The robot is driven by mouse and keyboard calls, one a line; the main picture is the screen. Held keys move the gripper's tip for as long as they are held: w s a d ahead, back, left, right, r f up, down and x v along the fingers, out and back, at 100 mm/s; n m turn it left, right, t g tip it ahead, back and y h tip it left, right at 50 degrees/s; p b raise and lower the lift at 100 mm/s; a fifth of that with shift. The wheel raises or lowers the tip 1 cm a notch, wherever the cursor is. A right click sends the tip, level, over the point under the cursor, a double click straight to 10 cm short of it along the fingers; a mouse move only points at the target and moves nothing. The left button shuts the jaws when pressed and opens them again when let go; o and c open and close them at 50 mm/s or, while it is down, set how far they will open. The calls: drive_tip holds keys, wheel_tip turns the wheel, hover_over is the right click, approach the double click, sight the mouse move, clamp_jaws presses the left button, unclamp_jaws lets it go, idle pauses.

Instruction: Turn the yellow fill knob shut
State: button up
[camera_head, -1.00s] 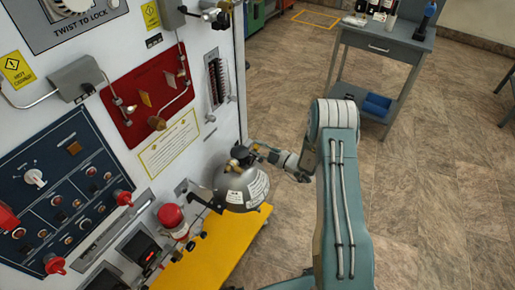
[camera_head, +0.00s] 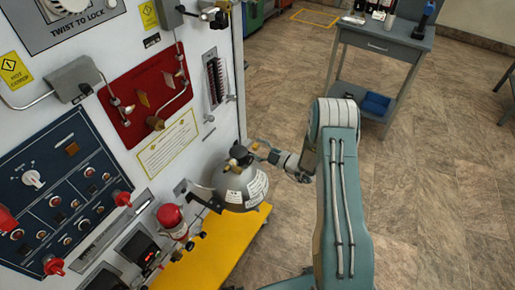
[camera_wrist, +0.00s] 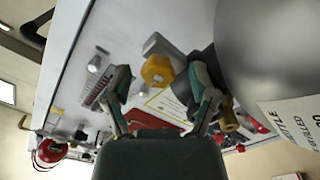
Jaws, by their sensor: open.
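The yellow fill knob (camera_wrist: 157,70), a small rounded knob on a grey metal valve stem, shows in the wrist view between my gripper's two fingers. It also shows as a small yellow spot (camera_head: 256,146) beside the top of the grey bottle (camera_head: 241,187) in the head view. My gripper (camera_wrist: 160,77) is open, with one finger on each side of the knob. Visible gaps separate the fingers from the knob in this view; its depth relative to the fingertips is hard to judge. In the head view my gripper (camera_head: 268,153) is small and partly blends with the bottle top.
The grey bottle stands close beside my gripper, above a yellow platform (camera_head: 216,248). The white panel (camera_head: 215,145) with a red plate (camera_head: 148,95) and a blue switch panel (camera_head: 60,190) is at left. A grey cart (camera_head: 385,42) stands behind; the floor at right is clear.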

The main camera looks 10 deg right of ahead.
drive_tip(key=v, duration=1.1)
drive_tip(key=shift+s+d, duration=0.2)
drive_tip(key=shift+d, duration=0.1)
drive_tip(key=s+a+r+n+g+h, duration=0.1)
drive_tip(key=s+a+r+n+g, duration=0.3)
drive_tip(key=r+n, duration=0.4)
drive_tip(key=s+a+r+n+g, duration=0.35)
drive_tip(key=a+r+n, duration=0.2)
drive_tip(key=n, duration=0.45)
drive_tip(key=s+a+r+n+g+h, duration=0.1)
drive_tip(key=s+a+r+n+g, duration=0.3)
drive_tip(key=r+n, duration=0.45)
drive_tip(key=s+d+r+n+t+h, duration=0.2)
drive_tip(key=s+r+n+h, duration=0.3)
drive_tip(key=n, duration=0.9)
drive_tip(key=s+d+r+n+t+h, duration=0.2)
drive_tip(key=s+r+n+h, duration=0.3)
drive_tip(key=s+n, duration=0.5)
drive_tip(key=shift+s+d+r+n+h, duration=0.3)
drive_tip(key=shift+s+r+n+h, duration=0.1)
drive_tip(key=shift+n, duration=1.45)
